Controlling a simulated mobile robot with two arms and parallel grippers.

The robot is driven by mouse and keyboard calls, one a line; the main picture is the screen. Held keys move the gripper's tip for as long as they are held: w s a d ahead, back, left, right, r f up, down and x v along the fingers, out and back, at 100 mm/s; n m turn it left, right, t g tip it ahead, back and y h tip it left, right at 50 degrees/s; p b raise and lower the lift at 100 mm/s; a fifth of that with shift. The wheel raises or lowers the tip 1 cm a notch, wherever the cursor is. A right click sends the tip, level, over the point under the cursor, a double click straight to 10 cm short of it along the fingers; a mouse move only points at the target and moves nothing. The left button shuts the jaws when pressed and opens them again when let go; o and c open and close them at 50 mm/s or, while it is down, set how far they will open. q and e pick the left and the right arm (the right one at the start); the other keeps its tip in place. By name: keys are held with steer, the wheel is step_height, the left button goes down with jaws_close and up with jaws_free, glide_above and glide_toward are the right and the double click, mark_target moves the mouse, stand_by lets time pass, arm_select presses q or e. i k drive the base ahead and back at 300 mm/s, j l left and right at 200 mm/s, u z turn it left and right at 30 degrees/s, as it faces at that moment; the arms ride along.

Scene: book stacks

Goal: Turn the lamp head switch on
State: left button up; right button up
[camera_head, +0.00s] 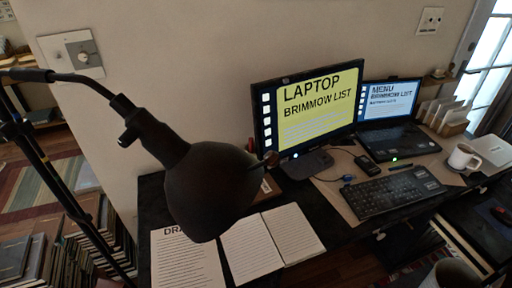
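A black lamp head (210,190) hangs large in the foreground, left of the middle, its rounded shade tilted down to the right. No light shows from it; its open underside is hidden. A thin curved arm (85,83) joins the head to a dark stand (45,165) at the left. Neither of my grippers can be made out in this view.
Behind the lamp, a dark desk holds a monitor (308,108), a laptop (388,140), a keyboard (396,190), a white mug (463,158) and an open book (270,243). Stacked books (90,235) stand on the floor at left. A wall plate (77,52) is behind the lamp arm.

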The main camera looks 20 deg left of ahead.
mark_target(132, 133)
steer(key=j+u, duration=0.1)
steer(key=u, duration=0.65)
steer(key=i+j+u, duration=0.1)
steer(key=u, duration=0.3)
steer(key=j+z, duration=0.15)
steer(key=z, duration=0.35)
